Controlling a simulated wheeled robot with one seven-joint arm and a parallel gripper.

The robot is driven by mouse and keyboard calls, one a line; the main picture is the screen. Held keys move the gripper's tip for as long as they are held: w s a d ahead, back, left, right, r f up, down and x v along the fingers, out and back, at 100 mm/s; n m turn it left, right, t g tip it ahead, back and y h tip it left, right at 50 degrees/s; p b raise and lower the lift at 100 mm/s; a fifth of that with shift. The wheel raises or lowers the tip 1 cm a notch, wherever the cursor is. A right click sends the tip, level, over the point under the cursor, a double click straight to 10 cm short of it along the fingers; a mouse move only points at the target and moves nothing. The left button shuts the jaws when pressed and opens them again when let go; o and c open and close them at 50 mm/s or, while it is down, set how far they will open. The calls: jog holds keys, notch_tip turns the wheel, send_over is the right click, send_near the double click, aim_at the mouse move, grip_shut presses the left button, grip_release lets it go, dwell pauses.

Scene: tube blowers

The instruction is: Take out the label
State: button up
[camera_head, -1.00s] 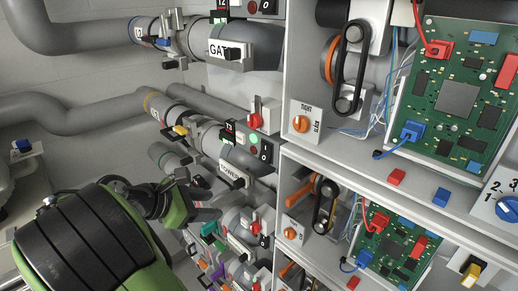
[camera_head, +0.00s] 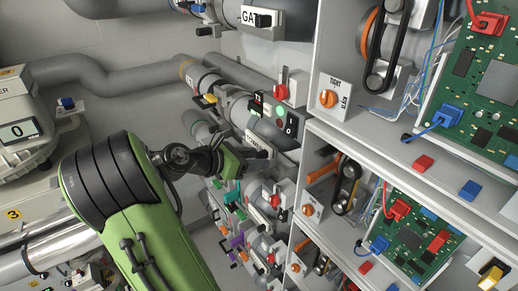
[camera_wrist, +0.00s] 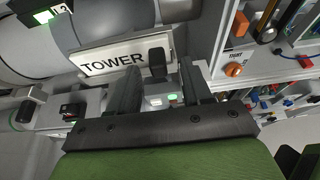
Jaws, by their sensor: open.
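A white label plate reading TOWER (camera_wrist: 112,65), with a black grip (camera_wrist: 157,62) at its right end, sits on the grey tube in the wrist view. In the head view the label (camera_head: 260,144) is partly hidden behind my gripper (camera_head: 240,160). In the wrist view my gripper (camera_wrist: 158,70) is open, with one dark finger to each side of the black grip and nothing held. I cannot tell whether the fingers touch it.
Another label, marked GATE (camera_head: 263,17), sits on the upper tube. A red-handled switch (camera_head: 281,88) and green and red buttons are close to the TOWER label. A white shelf unit (camera_head: 312,122) with circuit boards stands to the right.

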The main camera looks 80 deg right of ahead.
jog(key=shift+s+d+f, duration=0.15)
jog(key=shift+s+d, duration=0.05)
jog(key=shift+d, duration=0.15)
jog(key=shift+a, duration=0.15)
jog(key=shift+c, duration=1.1)
grip_shut()
